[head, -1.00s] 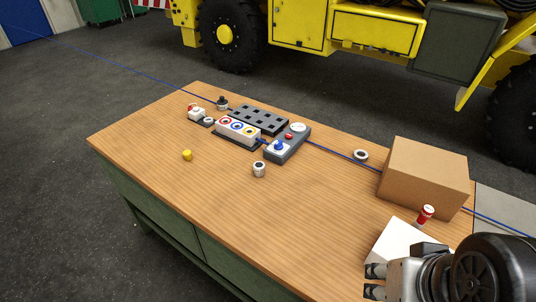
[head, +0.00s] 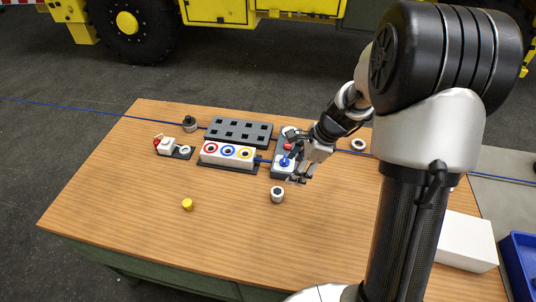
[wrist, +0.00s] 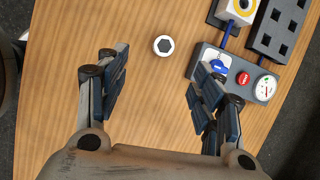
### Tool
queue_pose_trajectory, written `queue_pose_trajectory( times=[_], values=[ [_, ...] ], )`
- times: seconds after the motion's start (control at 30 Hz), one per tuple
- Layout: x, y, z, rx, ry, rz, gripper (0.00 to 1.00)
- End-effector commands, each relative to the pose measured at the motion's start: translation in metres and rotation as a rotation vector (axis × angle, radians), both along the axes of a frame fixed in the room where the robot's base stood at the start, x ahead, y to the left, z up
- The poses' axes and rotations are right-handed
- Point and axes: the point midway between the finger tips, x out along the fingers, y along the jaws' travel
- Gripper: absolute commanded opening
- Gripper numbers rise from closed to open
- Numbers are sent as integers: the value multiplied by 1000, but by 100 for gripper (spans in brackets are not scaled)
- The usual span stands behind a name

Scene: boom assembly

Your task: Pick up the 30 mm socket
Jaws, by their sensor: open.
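A short white and steel socket with a dark hexagonal opening (head: 277,194) stands upright on the wooden table, in front of the grey control box. It also shows in the wrist view (wrist: 163,45), top centre, beyond the fingertips and between their lines. Its size marking cannot be read, so I cannot tell whether it is the 30 mm one. My gripper (head: 299,178) is open and empty above the table, near the control box; in the wrist view my gripper (wrist: 160,78) has its fingers spread wide, with bare wood between them. The right finger covers part of the control box.
A yellow cap (head: 187,204) lies front left. The front of the table is mostly clear.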

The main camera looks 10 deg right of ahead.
Motion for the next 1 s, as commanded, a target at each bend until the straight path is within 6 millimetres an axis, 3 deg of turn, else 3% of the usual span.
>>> queue_pose_trajectory(
  times=[0.27,0.7,1.0],
  values=[
    [12,-8,-36,49,67,-163,61],
    [26,23,-122,48,69,-160,61],
    [31,31,-143,48,65,-162,61]
  ],
)
